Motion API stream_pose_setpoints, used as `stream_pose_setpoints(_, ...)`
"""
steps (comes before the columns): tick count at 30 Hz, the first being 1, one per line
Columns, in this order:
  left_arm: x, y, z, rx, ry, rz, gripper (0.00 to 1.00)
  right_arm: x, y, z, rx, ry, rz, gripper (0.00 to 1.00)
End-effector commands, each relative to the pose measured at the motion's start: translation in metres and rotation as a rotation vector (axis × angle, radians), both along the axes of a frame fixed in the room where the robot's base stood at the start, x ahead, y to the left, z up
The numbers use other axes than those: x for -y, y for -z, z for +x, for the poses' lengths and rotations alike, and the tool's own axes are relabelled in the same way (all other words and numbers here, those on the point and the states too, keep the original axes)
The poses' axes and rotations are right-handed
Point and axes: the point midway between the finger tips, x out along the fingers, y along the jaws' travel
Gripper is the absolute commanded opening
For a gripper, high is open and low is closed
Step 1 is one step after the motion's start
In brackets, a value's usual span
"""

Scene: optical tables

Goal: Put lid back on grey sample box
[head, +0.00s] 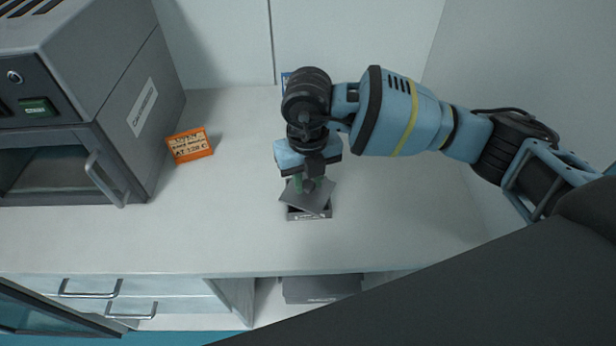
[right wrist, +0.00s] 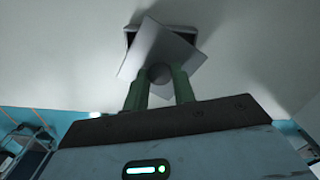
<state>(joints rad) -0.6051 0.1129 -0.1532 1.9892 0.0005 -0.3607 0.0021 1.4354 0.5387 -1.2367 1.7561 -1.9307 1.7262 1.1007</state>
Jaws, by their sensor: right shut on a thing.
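The grey sample box (head: 309,216) stands on the bench, its dark front edge showing below the lid. It also shows in the right wrist view (right wrist: 130,37), mostly covered. The grey lid (head: 317,197) is over the box, turned at an angle to it; its corners stick out past the box sides. The lid also shows in the right wrist view (right wrist: 157,47). My right gripper (head: 307,184) is above the box with green fingers, shut on the lid's round knob (right wrist: 159,73). Whether the lid touches the box rim I cannot tell. My left gripper is not in view.
A grey oven-like unit (head: 140,75) with an open front stands at the left. Drawers (head: 90,287) and a shelf with a dark box (head: 322,288) are below the bench top. The bench is clear around the sample box.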

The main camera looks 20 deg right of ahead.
Motion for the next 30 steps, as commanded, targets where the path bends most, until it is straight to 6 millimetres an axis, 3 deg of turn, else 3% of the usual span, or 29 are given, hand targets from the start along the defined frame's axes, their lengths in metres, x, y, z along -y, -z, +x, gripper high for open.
stream_pose_setpoints(30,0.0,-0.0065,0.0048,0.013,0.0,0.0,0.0,0.0,0.0,0.0002,0.001,0.0,0.0,0.03)
